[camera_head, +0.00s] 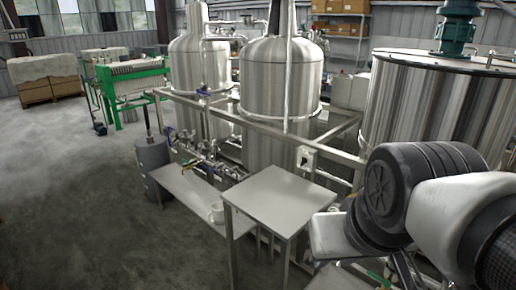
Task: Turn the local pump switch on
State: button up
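A small pale box with a dark spot (305,157) is fixed to the steel frame rail, behind the small steel table. It looks like the local pump switch, but it is too small to tell its position. My arm's dark joint and white links fill the lower right, to the right of and nearer than this box. I cannot make out my gripper's fingers in this view.
A square steel table (279,199) stands in front of the rail, its top bare. Steel tanks (281,85) stand behind, and a large vessel (425,100) is at right. The left floor is open.

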aim_at(303, 160)
jog(key=i+j, duration=0.4)
jog(key=i+j+u, duration=0.1)
jog(key=i+j, duration=0.25)
jog(key=j, duration=0.25)
jog(key=i+j, duration=0.15)
jog(key=i, duration=0.35)
jog(key=i+j, duration=0.2)
jog(key=i, duration=0.3)
jog(key=j+u, duration=0.05)
